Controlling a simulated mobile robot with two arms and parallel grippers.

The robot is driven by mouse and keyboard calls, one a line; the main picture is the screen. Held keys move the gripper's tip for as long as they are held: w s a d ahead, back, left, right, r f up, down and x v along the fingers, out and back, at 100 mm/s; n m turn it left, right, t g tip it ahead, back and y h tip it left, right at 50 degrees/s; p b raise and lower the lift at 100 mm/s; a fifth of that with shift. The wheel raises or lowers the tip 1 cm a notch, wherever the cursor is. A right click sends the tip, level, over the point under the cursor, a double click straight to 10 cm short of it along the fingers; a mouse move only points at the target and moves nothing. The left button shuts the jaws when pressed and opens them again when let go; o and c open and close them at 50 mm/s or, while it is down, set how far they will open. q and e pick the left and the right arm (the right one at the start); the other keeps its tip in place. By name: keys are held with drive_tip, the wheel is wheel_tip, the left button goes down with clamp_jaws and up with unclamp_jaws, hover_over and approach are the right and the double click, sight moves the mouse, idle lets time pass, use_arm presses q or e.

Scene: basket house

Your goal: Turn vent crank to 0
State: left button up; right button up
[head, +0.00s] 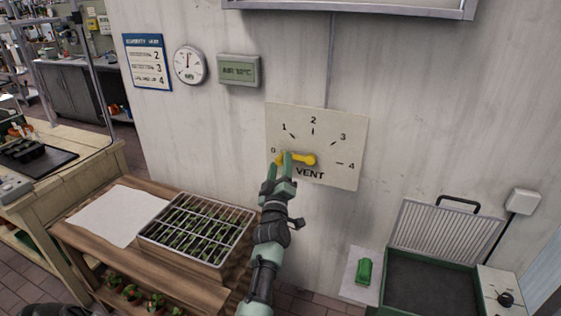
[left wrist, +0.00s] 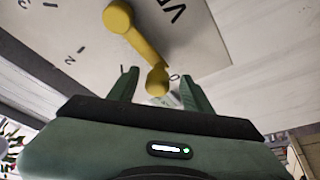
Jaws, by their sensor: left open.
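The yellow vent crank (head: 305,160) is on a cream dial plate (head: 344,122) on the wall, marked 0 to 4 with "VENT" below. Its arm points left, with its knob end close to the 0 mark. My left gripper (head: 280,161) is open at the knob end, partly covering the crank in the head view. In the left wrist view the crank (left wrist: 136,40) runs from its hub down to the knob, which sits between the open fingertips of my left gripper (left wrist: 160,84), beside the 0. I cannot tell whether a finger touches it. My right gripper is not in view.
A wooden bench (head: 205,295) with a seedling tray (head: 150,238) and white sheet (head: 118,216) stands at lower left. A green-framed box with a ribbed lid (head: 443,232) is at lower right. A gauge (head: 190,65) and display (head: 239,70) hang on the wall.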

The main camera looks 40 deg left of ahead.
use_arm(q)
drive_tip(key=p+v, duration=0.1)
drive_tip(key=v, duration=0.5)
drive_tip(key=shift+s+p, duration=0.2)
drive_tip(key=shift+p, duration=0.15)
drive_tip(key=shift+d+f, duration=0.1)
drive_tip(key=shift+f, duration=0.05)
